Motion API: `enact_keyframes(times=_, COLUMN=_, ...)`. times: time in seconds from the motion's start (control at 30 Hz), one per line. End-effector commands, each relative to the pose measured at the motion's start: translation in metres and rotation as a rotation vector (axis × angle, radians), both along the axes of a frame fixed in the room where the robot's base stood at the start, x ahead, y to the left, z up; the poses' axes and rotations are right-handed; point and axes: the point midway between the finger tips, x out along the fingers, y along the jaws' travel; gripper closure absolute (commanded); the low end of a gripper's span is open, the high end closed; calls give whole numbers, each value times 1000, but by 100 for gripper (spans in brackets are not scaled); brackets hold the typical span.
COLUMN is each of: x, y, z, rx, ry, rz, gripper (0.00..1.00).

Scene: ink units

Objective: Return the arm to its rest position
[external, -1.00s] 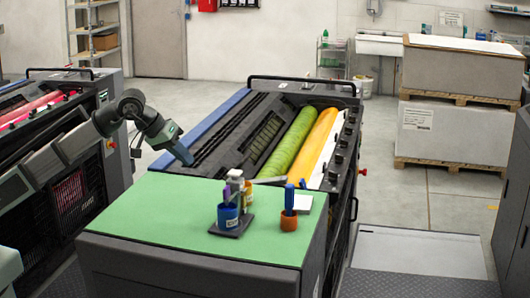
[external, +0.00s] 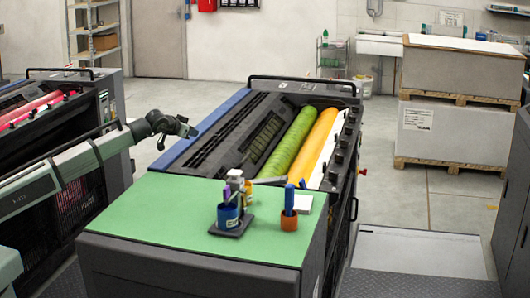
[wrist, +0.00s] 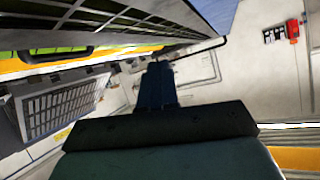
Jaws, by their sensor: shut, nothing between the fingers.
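My gripper (external: 192,131) is raised at the left, in front of the left end of the press in the external view. It points away to the right and is clear of the surfaces. In the wrist view the two blue-grey fingers (wrist: 157,82) are together with nothing between them. My arm reaches up to it from the lower left. Its lower part is cut off by the picture edge.
The ink press (external: 215,150) stands behind, a second press (external: 45,95) at left. Open floor lies behind.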

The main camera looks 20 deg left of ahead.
Motion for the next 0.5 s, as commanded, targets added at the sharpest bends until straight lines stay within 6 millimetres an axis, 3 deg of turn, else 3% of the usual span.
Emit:
enact_keyframes(times=0.03, x=23, y=22, z=-10, rx=32, ry=-26, rz=11, gripper=100)
enact_keyframes(times=0.1, x=49, y=50, z=-19, rx=77, ry=-66, rz=20, gripper=100)
enact_keyframes(times=0.3, x=109, y=128, z=-47, rx=205, ry=-160, rz=36, gripper=100)
enact_keyframes(times=0.37, x=123, y=154, z=-63, rx=246, ry=-171, rz=43, gripper=100)
enact_keyframes(times=0.5, x=130, y=208, z=-127, rx=310, ry=-114, rz=65, gripper=100)
